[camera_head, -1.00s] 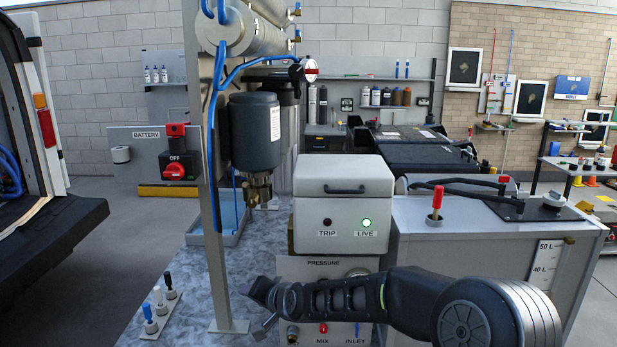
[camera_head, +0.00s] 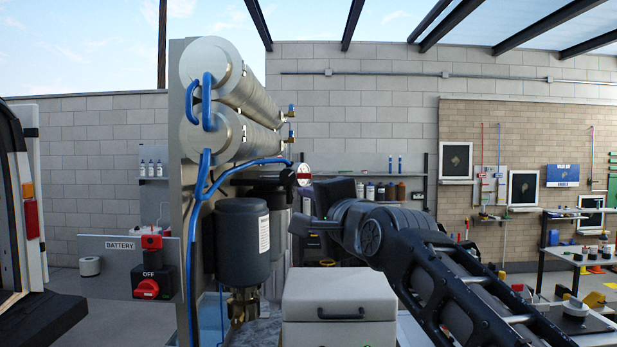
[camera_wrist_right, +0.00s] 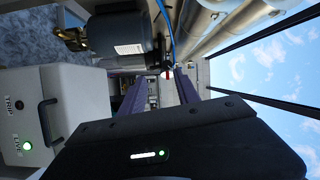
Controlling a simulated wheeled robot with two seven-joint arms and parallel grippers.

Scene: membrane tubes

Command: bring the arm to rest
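My right arm comes in from the lower right in the head view, bent, with the right gripper (camera_head: 308,222) beside the dark filter canister (camera_head: 243,243). In the right wrist view the two purple fingers of my right gripper (camera_wrist_right: 160,90) stand apart with nothing between them. The canister (camera_wrist_right: 122,35) also shows there, clear of the fingers. My left gripper is in neither view.
Two silver membrane tubes (camera_head: 237,84) with blue hoses are on the upright panel left of my arm. A white box (camera_head: 338,306) with a handle stands below; its LIVE lamp (camera_wrist_right: 28,145) glows green. A red battery switch (camera_head: 148,289) is at left.

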